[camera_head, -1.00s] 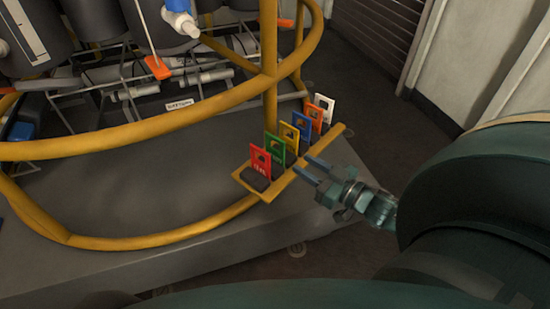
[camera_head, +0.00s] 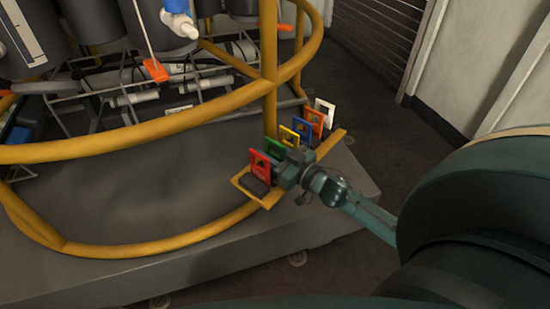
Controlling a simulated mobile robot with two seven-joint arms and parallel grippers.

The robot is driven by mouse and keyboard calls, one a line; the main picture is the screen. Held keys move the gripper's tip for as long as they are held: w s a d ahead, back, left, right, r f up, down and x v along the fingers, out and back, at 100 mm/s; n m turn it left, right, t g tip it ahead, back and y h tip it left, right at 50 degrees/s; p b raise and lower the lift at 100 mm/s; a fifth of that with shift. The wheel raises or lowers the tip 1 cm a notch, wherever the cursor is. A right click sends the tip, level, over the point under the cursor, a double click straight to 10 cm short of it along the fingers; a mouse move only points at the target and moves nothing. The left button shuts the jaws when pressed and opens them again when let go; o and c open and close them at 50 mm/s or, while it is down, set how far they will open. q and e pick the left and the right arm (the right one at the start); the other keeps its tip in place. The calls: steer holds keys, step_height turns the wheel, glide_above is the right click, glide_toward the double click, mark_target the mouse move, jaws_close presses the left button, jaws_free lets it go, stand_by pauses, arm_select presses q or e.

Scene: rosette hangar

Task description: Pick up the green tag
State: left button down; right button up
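The green tag (camera_head: 274,147) stands upright in a row of tags on a yellow-edged rack (camera_head: 246,184), between the red tag (camera_head: 259,166) and the yellow tag (camera_head: 289,136). My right gripper (camera_head: 285,168) is right at the green tag, coming in from the right, and covers its lower part. Its fingertips are hidden among the tags, so I cannot see whether they are closed on it. My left gripper is not in view.
A blue tag (camera_head: 303,128), an orange tag (camera_head: 315,121) and a white tag (camera_head: 325,112) stand farther back in the row. A yellow tubular rail (camera_head: 150,142) curves close behind the rack. The grey platform (camera_head: 130,195) is mostly bare.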

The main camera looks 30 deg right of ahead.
steer(key=shift+c, duration=0.5)
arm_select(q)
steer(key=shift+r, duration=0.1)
arm_select(e)
jaws_close()
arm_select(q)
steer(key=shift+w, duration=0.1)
arm_select(e)
steer(key=shift+r, duration=0.1)
